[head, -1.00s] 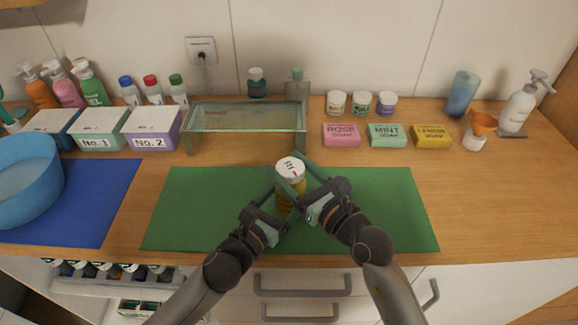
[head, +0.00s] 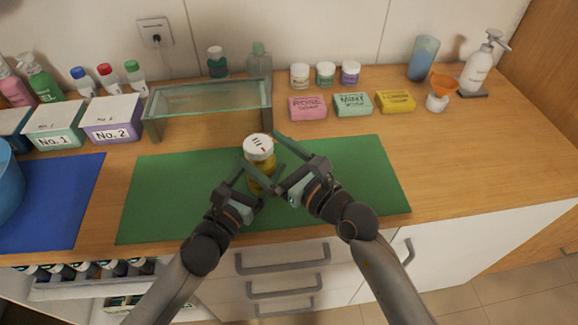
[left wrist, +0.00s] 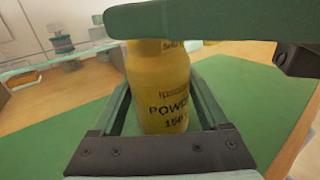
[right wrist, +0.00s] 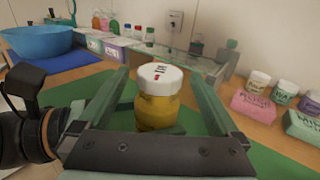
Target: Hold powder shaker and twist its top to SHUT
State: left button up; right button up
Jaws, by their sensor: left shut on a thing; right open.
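The powder shaker (head: 262,181) is a yellow bottle with a white lid (head: 258,146) that has black marks and a red mark. It stands upright over the green mat (head: 350,185). My left gripper (head: 262,175) is shut on its body; the left wrist view shows the bottle's printed label (left wrist: 168,105) between the fingers. My right gripper (head: 260,149) is open, with one finger on each side at lid height. In the right wrist view the lid (right wrist: 160,74) sits between the spread fingers, with gaps at both sides. The lid's underside is hidden.
A glass shelf stand (head: 210,98) is behind the shaker. Rose (head: 308,108), mint (head: 353,104) and yellow (head: 396,101) soaps lie at back right. Labelled boxes (head: 112,122) and a blue mat (head: 50,205) are at left.

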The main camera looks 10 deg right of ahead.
jog(key=v, duration=0.9)
jog(key=shift+s+d, duration=0.2)
jog(key=shift+s, duration=0.1)
jog(key=shift+a, duration=0.1)
jog(key=s+a+r+m+g+y, duration=0.3)
jog(key=a+m+g+y, duration=0.2)
jog(key=a+y, duration=0.15)
jog(key=m+h, duration=0.2)
jog(key=m, duration=2.4)
send_near(246, 143)
jog(key=d+f, duration=0.1)
jog(key=shift+w+a, duration=0.15)
jog(key=shift+w, duration=0.25)
jog(key=x, duration=1.1)
jog(key=shift+s+a, duration=0.1)
